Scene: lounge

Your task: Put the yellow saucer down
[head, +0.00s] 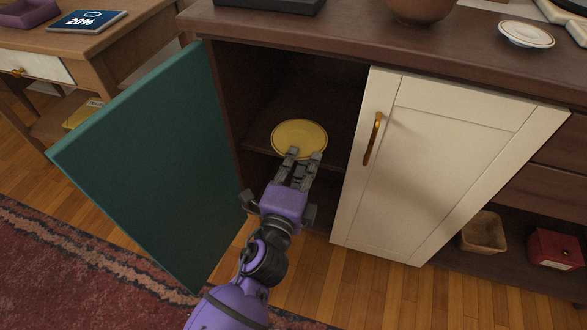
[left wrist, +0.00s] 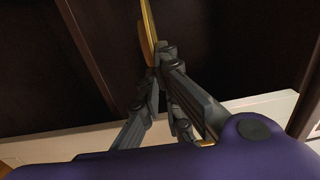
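The yellow saucer (head: 299,136) is inside the open cabinet compartment, over the front part of its shelf (head: 258,136), and looks about level. I cannot tell whether its underside touches the shelf. My left gripper (head: 302,155) reaches in from the front, with its fingertips at the near rim. In the left wrist view the saucer (left wrist: 148,28) shows almost edge-on, its rim between the closed fingertips (left wrist: 160,65). The fingers hide a small part of the near rim. My right gripper is not in view.
A green door (head: 150,165) stands open left of the compartment. A closed white door (head: 440,165) with a gold handle bounds it on the right. On the top stand a brown bowl (head: 420,8) and a white saucer (head: 526,35). A basket (head: 484,232) sits low right.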

